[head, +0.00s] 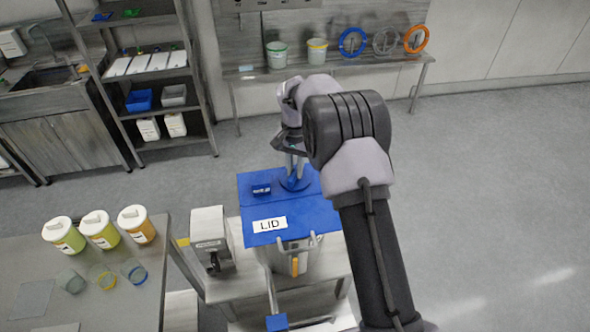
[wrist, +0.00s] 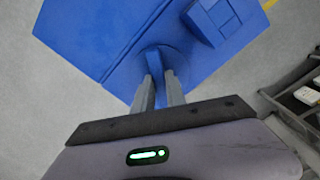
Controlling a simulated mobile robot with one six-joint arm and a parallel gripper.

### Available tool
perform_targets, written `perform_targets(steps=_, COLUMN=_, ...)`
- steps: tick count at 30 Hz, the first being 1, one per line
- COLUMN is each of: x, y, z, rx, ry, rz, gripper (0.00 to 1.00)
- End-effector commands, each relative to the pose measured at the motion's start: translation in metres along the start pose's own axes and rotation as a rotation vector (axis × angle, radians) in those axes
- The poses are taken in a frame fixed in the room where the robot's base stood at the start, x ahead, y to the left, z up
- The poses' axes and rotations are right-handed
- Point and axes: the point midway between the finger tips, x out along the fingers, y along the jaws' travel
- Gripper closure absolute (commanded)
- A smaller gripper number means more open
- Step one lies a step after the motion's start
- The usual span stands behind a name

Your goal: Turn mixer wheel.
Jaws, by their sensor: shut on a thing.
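A blue machine lid labelled LID (head: 310,220) covers the mixing machine in the head view; it also shows in the wrist view (wrist: 95,35). A round blue disc (head: 295,184) on the lid's far part looks like the mixer wheel. In the wrist view the disc (wrist: 188,72) has a raised blue piece on it. My gripper (wrist: 160,84) points down at the disc, its two grey fingers shut on that raised piece. In the head view my gripper (head: 293,168) is over the disc and partly hidden by my arm.
A grey box unit (head: 211,240) stands left of the machine. A table (head: 140,300) with lidded jars is at left. A wall bench (head: 330,69) holds buckets and rings. Floor at right is clear.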

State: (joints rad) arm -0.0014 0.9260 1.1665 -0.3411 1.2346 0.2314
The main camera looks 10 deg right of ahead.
Motion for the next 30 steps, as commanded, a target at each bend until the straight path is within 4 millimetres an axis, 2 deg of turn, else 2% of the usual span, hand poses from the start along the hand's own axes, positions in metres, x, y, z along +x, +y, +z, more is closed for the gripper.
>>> perform_targets(steps=18, x=-0.0027, y=-0.0008, z=-0.0019, rx=0.039, ry=0.007, rz=-0.003, gripper=1.00)
perform_targets(steps=19, x=-0.0027, y=-0.0008, z=-0.0019, rx=0.039, ry=0.007, rz=-0.003, gripper=0.82)
perform_targets(steps=22, x=-0.0022, y=-0.0006, z=-0.0016, rx=0.039, ry=0.005, rz=-0.003, gripper=0.62)
perform_targets(steps=30, x=-0.0011, y=-0.0003, z=-0.0008, rx=0.039, ry=0.002, rz=-0.001, gripper=0.62)
